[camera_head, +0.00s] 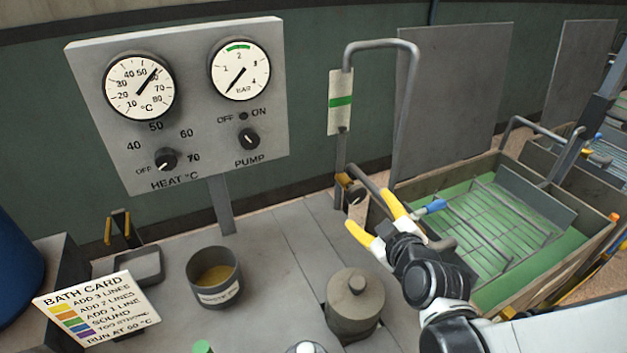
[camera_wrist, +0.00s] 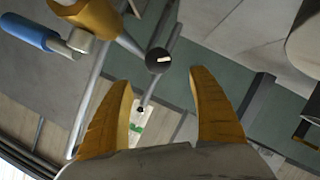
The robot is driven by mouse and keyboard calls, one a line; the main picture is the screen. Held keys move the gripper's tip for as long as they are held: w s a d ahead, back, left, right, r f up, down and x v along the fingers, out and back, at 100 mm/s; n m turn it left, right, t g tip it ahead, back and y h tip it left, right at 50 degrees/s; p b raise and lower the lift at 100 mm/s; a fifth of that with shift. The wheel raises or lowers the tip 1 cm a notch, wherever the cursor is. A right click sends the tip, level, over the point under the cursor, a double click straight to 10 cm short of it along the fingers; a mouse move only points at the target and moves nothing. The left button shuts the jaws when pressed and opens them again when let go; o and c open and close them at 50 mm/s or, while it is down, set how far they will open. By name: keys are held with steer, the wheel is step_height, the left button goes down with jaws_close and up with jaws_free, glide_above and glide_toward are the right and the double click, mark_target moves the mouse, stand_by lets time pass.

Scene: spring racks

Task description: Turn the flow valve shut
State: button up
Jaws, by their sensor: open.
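The valve's blue handle (camera_head: 432,206) sticks out to the right beside the pipe at the near left edge of the green-floored bath. In the wrist view, the blue handle (camera_wrist: 30,32) is at the upper left, joined to a silver nut beside a brass body (camera_wrist: 95,18). A brass knob (camera_head: 350,188) with a dark round face is on the pipework below the flow gauge. My gripper (camera_head: 367,207) has yellow fingers spread apart with nothing between them, close in front of this knob. In the wrist view, the dark face (camera_wrist: 158,61) appears just beyond the open fingertips (camera_wrist: 160,80).
A flow gauge (camera_head: 340,101) with a green band stands on the pipe. A control panel (camera_head: 190,150) with dials stands at the back left. A lidded pot (camera_head: 355,310), a cup (camera_head: 213,268) and a bath card (camera_head: 97,310) are on the bench. The bath (camera_head: 590,243) lies right.

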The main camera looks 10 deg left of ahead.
mark_target(358, 197)
steer(key=b+x, duration=0.3)
steer(key=x, duration=0.6)
steer(key=shift+d+f, duration=0.15)
steer(key=shift+d, duration=0.05)
steer(key=shift+w+a+f, duration=0.1)
steer(key=shift+w+a, duration=0.1)
steer(key=shift+w, duration=0.3)
